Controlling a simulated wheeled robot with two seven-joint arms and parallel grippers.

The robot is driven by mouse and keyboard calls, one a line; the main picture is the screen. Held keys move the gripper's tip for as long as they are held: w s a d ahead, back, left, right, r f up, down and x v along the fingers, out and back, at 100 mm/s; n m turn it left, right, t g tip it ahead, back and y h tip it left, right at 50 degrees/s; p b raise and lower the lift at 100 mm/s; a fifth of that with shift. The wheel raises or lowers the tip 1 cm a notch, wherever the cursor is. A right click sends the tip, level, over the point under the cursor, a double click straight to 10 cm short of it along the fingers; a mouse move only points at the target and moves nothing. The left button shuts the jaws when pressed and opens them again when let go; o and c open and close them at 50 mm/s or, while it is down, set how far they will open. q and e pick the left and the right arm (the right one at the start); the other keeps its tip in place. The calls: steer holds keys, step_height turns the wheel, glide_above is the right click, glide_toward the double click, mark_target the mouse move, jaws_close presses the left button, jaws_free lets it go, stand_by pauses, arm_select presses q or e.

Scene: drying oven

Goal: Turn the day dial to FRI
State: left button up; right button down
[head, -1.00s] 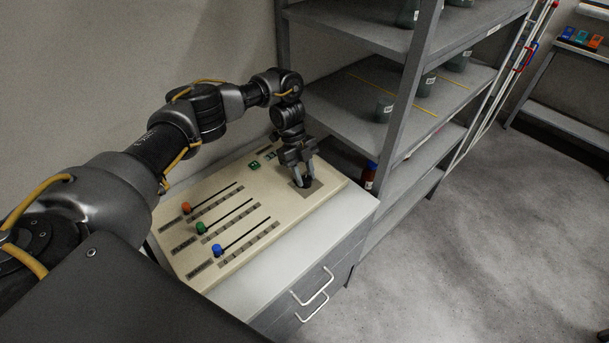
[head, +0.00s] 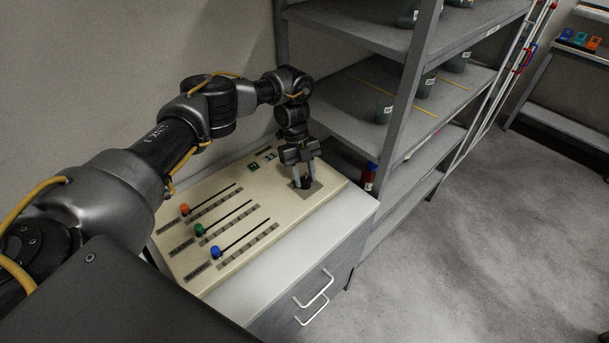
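The cream control panel (head: 232,262) lies on top of a white-topped cabinet. A small dark dial (head: 306,184) sits on a grey square plate at the panel's right end. My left gripper (head: 303,181) reaches down over it, with one finger on each side. The dial is partly hidden by the fingers, and its day marks are too small to read. I cannot tell whether the fingers press on the dial. My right gripper is not in view.
Three sliders with orange (head: 184,209), green (head: 199,229) and blue (head: 215,252) knobs are on the panel's left part. Small green displays (head: 254,166) lie near its back edge.

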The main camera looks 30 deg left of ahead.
arm_select(q)
steer(key=o, duration=0.3)
steer(key=shift+o, duration=0.2)
steer(key=b+v, duration=0.1)
steer(key=v, duration=0.9)
steer(key=shift+r, duration=0.4)
steer(key=shift+a, duration=0.1)
steer(key=shift+w, duration=0.1)
